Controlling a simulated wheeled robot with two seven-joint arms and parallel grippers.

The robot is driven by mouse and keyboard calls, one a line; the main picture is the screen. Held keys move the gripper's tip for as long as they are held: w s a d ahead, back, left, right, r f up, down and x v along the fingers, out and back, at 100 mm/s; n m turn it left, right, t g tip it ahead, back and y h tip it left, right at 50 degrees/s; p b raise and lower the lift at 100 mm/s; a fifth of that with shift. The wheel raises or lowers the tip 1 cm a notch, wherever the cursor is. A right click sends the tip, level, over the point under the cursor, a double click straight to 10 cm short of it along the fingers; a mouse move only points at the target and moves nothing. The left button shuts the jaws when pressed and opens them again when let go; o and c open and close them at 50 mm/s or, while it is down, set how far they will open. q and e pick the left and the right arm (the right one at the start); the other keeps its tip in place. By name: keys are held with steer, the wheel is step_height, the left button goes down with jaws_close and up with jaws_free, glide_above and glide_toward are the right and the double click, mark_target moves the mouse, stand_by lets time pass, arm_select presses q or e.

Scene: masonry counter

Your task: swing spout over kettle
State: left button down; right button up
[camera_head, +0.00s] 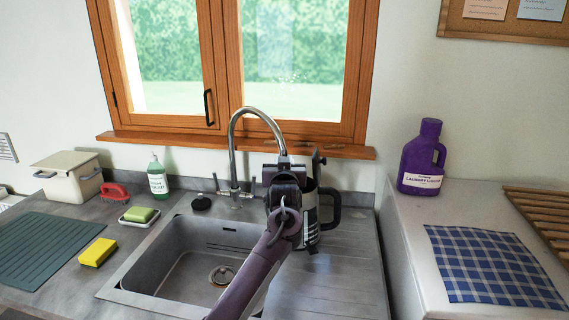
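The chrome faucet spout (232,133) rises from its base behind the sink and arcs to the right. Its tip (281,150) points down just above my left gripper (284,168). The kettle (309,216), dark and steel with a black handle (331,209), stands on the drainboard right of the basin. My gripper and wrist hide its left side and part of its top. My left gripper is at the spout's end, seen from behind; whether its fingers are closed on the spout is hidden. I cannot tell whether the tip is over the kettle's opening. My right gripper is not in view.
The sink basin (176,271) is empty. Left of it are a yellow sponge (97,252), a soap dish with green soap (139,215), a red brush (114,192) and a soap bottle (157,178). A purple detergent jug (422,158) stands right. The window (235,65) is behind the faucet.

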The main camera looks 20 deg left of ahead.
arm_select(q)
steer(key=shift+w, duration=0.1)
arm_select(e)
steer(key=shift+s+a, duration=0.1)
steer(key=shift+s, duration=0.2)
arm_select(q)
steer(key=c, duration=1.3)
jaws_free()
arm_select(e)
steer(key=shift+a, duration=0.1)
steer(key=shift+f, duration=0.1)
arm_select(q)
steer(key=shift+s+d+f, duration=0.1)
steer(key=shift+s+d, duration=0.05)
steer(key=shift+s, duration=0.3)
steer(key=b+v, duration=0.2)
steer(key=v, duration=0.5)
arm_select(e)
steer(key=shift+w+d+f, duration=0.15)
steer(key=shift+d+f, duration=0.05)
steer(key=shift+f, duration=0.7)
